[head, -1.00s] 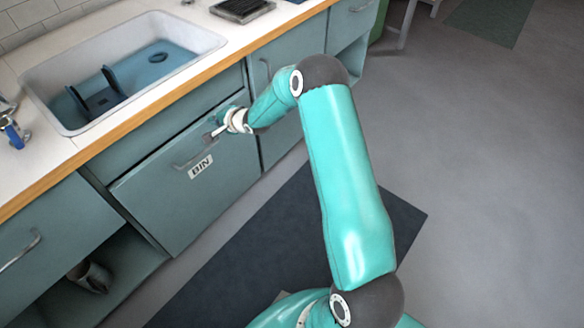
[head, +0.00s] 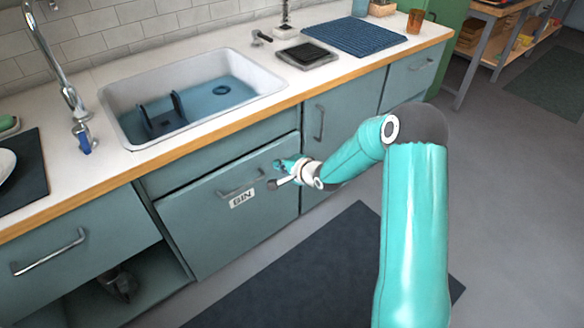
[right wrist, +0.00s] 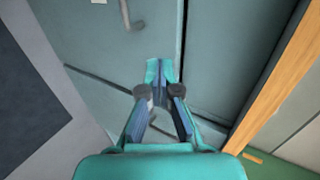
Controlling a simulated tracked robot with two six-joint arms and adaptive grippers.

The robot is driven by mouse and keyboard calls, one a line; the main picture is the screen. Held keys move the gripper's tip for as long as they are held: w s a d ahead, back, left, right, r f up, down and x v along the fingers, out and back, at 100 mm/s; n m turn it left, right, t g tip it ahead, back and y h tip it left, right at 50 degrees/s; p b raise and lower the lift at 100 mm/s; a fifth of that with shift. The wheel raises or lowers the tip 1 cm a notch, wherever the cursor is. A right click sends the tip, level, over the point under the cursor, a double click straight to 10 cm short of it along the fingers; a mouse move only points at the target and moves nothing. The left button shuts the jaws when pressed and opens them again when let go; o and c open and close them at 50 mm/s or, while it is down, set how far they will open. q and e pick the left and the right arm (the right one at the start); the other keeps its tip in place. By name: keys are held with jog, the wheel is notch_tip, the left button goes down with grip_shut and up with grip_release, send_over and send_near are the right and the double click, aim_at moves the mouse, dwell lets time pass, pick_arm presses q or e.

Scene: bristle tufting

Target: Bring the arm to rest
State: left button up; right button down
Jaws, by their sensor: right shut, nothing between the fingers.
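My right arm, teal with dark grey joints, reaches in from the lower right of the head view. Its right gripper (head: 277,172) is in front of the bin front (head: 208,225), close to the right end of its bar handle (head: 240,187). I cannot tell from the head view how far it is from the panel. In the right wrist view the teal fingertips (right wrist: 161,70) meet, with nothing held, before grey-teal cabinet fronts. My left gripper is not in view.
The worktop's wooden edge (head: 240,118) runs above the cabinets. The sink (head: 190,95) holds a dark rack (head: 160,115). A tap (head: 62,75) and a blue mat (head: 354,37) are on the worktop. A dark mat (head: 330,270) lies on the floor; open floor is to the right.

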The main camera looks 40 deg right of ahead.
jog(key=v, duration=0.5)
jog(key=s+a+f+n+g+y, duration=0.2)
jog(key=a+f, duration=0.4)
jog(key=a, duration=0.5)
jog(key=s+a+f+n+g+y, duration=0.25)
jog(key=a+f, duration=0.45)
jog(key=a, duration=0.5)
jog(key=s+a+f+n+g, duration=0.35)
jog(key=s+n, duration=0.25)
jog(key=s, duration=0.4)
jog(key=s+a+f+n+g, duration=0.35)
jog(key=s+n, duration=0.25)
jog(key=s, duration=0.3)
notch_tip(320, 180, up, 18)
jog(key=p, duration=1.9)
jog(key=shift+a+f, duration=0.2)
jog(key=shift+a, duration=0.05)
